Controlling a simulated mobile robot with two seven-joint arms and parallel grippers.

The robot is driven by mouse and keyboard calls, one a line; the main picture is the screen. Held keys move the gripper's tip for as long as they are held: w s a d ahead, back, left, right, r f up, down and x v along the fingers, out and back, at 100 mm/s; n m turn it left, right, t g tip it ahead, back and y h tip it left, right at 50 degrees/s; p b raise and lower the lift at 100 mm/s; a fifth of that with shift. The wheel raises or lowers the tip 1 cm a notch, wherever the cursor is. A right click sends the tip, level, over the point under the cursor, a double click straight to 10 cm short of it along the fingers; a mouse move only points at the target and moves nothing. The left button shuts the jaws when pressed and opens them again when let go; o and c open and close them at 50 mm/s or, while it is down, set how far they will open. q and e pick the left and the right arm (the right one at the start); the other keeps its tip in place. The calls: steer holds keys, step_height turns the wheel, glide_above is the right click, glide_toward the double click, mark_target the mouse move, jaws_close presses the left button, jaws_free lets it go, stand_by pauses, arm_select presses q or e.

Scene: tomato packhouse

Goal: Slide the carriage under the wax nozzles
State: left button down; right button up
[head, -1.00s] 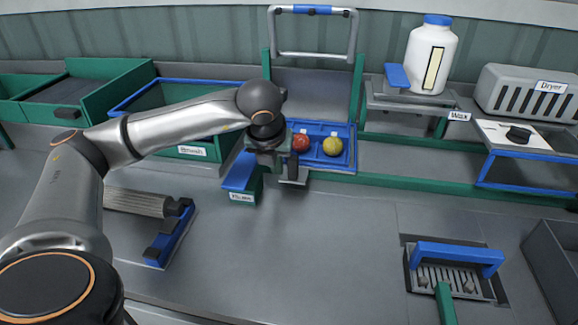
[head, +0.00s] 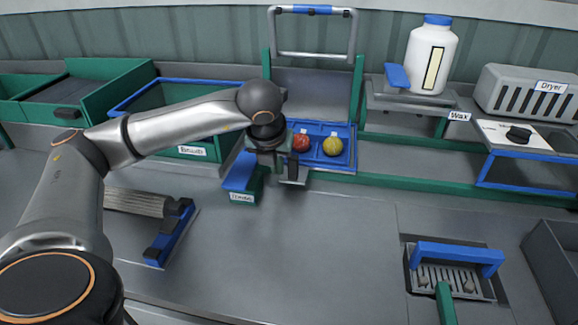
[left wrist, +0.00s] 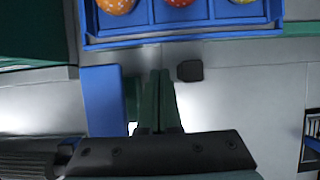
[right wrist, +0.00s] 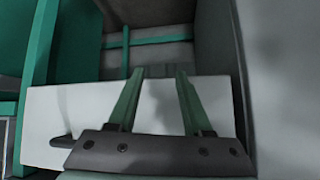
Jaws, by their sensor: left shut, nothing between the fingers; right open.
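The carriage is a blue tray (head: 345,158) on the green rail, left of the wax station. It holds a red tomato (head: 300,142) and a yellow one (head: 333,146); a third, orange fruit (left wrist: 117,4) shows in the left wrist view. My left gripper (head: 284,180) is shut and empty, pointing down at the tray's front left. A small black knob (left wrist: 190,70) stands just right of its fingertips, with a gap. The wax station (head: 400,100) carries a white bottle (head: 430,55); its nozzles are not clearly visible. My right gripper (right wrist: 157,80) is open and empty.
A blue-topped green block (head: 240,175) stands close left of my left gripper. The green rail (head: 430,175) runs clear rightward past the wax station to the dryer (head: 530,90). A roller brush (head: 140,203) and a blue-handled grate (head: 455,265) lie nearer me.

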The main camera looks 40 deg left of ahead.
arm_select(q)
steer(key=shift+w+d, duration=0.45)
steer(key=shift+d, duration=0.35)
steer(key=shift+w+d, duration=0.4)
steer(key=shift+d, duration=0.35)
steer(key=shift+w+d, duration=0.45)
steer(key=shift+d, duration=0.35)
steer(key=shift+w+d, duration=0.35)
steer(key=shift+d, duration=0.3)
steer(key=shift+w+d, duration=0.35)
steer(key=shift+d, duration=0.3)
steer(key=shift+w+d, duration=0.35)
steer(key=shift+d, duration=0.3)
steer(key=shift+w+d, duration=0.3)
steer(key=shift+d, duration=0.2)
steer(key=shift+w+d, duration=0.25)
steer(key=shift+d, duration=0.25)
steer(key=shift+w+d, duration=0.45)
steer(key=shift+d, duration=0.3)
steer(key=shift+w+d, duration=0.4)
steer(key=shift+d, duration=0.35)
steer(key=shift+w+d, duration=0.65)
steer(key=shift+d, duration=0.55)
steer(key=shift+w+d, duration=0.65)
steer(key=shift+d, duration=0.5)
steer(key=shift+w+d, duration=0.65)
steer(key=shift+d, duration=0.55)
steer(key=shift+w+d, duration=0.1)
steer(key=shift+d, duration=0.2)
